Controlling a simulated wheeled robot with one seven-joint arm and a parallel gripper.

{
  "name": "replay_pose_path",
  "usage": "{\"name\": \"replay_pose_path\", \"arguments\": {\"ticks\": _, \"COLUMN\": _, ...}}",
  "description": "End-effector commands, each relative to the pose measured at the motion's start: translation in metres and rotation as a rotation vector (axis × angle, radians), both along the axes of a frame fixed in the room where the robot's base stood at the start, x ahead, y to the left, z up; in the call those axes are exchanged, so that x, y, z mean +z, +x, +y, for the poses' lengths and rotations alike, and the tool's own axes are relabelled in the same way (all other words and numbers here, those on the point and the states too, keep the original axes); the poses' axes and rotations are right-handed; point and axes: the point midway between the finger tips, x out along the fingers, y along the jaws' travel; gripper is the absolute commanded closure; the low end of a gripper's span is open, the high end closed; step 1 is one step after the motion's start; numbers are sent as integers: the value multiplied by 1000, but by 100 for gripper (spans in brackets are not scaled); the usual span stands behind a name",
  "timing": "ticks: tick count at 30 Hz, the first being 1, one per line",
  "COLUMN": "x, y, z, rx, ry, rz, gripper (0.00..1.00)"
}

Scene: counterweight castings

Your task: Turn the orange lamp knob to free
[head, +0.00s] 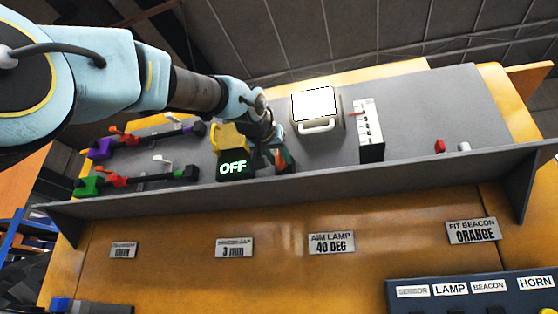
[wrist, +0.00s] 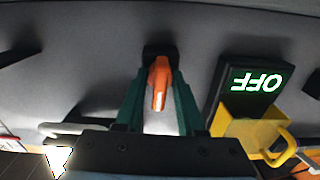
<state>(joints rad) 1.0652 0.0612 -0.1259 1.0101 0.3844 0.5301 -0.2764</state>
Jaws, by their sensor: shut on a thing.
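The orange lamp knob (wrist: 159,84) stands out from the grey panel in the wrist view, its long grip running roughly up and down the picture. My gripper (wrist: 160,98) has its green fingers on either side of the knob and is shut on it. In the head view my gripper (head: 280,158) reaches down to the panel and mostly hides the knob. Beside it a black box with a lit green OFF sign (head: 233,168) also shows in the wrist view (wrist: 256,80), upside down. No mark for the free position is legible.
A yellow part with a loop (head: 230,137) sits by the OFF box. A bright white lamp (head: 315,104) and a white scale block (head: 369,130) are to the right. Purple and green slide levers (head: 140,138) are at left. A grey ledge (head: 400,171) runs along the panel front.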

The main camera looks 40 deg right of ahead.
Motion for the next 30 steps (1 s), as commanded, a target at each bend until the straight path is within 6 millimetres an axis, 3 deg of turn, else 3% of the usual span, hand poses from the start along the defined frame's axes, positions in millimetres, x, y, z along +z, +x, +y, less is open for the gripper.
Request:
{"name": "replay_pose_path", "arguments": {"ticks": 14, "x": -3, "y": 1, "z": -1, "rx": 1, "ry": -3, "rz": 19, "gripper": 100}}
{"name": "replay_pose_path", "arguments": {"ticks": 15, "x": -3, "y": 1, "z": -1, "rx": 1, "ry": -2, "rz": 18, "gripper": 61}}
{"name": "replay_pose_path", "arguments": {"ticks": 17, "x": -3, "y": 1, "z": -1, "rx": 1, "ry": -2, "rz": 18, "gripper": 54}}
{"name": "replay_pose_path", "arguments": {"ticks": 26, "x": -1, "y": -1, "z": 1, "rx": 0, "ry": -7, "rz": 15, "gripper": 52}}
{"name": "replay_pose_path", "arguments": {"ticks": 30, "x": -2, "y": -9, "z": 14, "rx": 1, "ry": -8, "rz": 14, "gripper": 52}}
